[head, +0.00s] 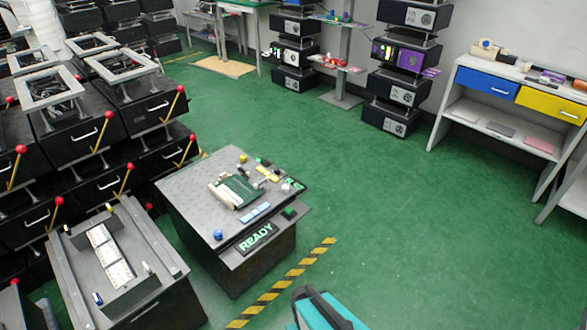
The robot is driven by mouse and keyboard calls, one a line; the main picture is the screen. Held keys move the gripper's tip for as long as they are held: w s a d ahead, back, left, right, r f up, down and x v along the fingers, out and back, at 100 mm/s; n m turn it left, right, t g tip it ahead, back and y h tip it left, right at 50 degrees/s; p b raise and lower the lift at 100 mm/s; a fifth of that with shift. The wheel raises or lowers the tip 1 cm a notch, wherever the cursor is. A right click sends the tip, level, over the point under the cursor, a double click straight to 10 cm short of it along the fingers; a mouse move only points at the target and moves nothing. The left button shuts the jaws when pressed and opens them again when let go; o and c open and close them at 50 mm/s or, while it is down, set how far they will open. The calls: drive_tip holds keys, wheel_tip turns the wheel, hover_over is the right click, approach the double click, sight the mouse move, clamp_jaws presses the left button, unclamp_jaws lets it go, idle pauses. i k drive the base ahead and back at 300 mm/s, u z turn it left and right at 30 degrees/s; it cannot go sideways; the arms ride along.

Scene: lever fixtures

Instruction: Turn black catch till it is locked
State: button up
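I cannot single out the black catch in the head view. A dark workbench (185,192) left of the middle carries a green board with a pale clamp-like fixture (236,191). Small yellow, black and white parts sit behind and to the right of that board, too small to tell apart. A small black piece (263,162) stands at the bench's back edge; I cannot tell whether it is a catch or how it is turned. My gripper is not in view.
Dark cabinets (70,120) with red-knobbed levers fill the left. A grey bench (150,250) stands at front left. A striped floor line (285,283) runs beside the workbench. A white shelf unit (505,105) stands right. Green floor (400,220) is clear at centre and right.

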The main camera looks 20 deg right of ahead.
sight(243, 172)
drive_tip(key=u, duration=0.9)
drive_tip(key=i, duration=0.65)
drive_tip(key=u, duration=0.2)
